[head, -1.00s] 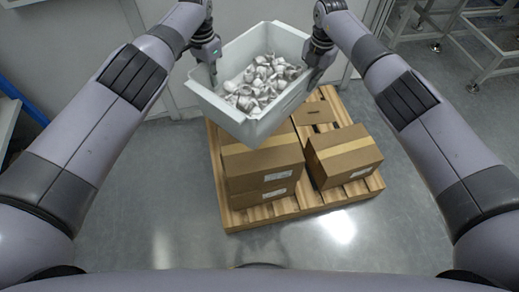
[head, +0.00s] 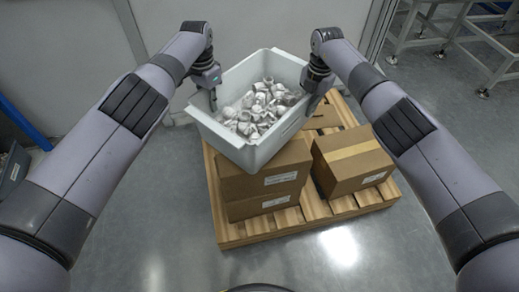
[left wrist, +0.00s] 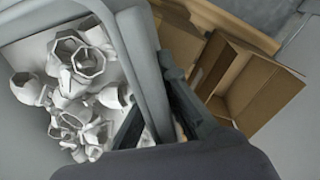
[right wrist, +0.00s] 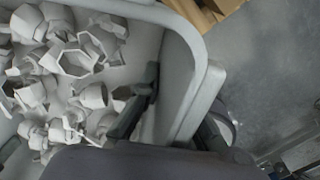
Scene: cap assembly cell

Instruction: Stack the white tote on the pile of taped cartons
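The white tote (head: 262,152), filled with white caps (head: 258,106), is held up between my two grippers. It sits over the back part of the pile of taped cartons (head: 264,187), two high, hiding much of its top. I cannot tell whether it touches the pile. My left gripper (head: 213,97) is shut on the tote's left wall; in the left wrist view one finger (left wrist: 130,128) is inside the wall and one outside. My right gripper (head: 311,97) is shut on the right wall; in the right wrist view a finger (right wrist: 135,108) shows inside.
The pile stands on a wooden pallet (head: 232,232). Another taped carton (head: 352,165) stands to its right, with a lower carton (head: 322,117) behind. An open carton (left wrist: 250,85) shows in the left wrist view. Metal frames (head: 455,35) stand at back right. The floor in front is clear.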

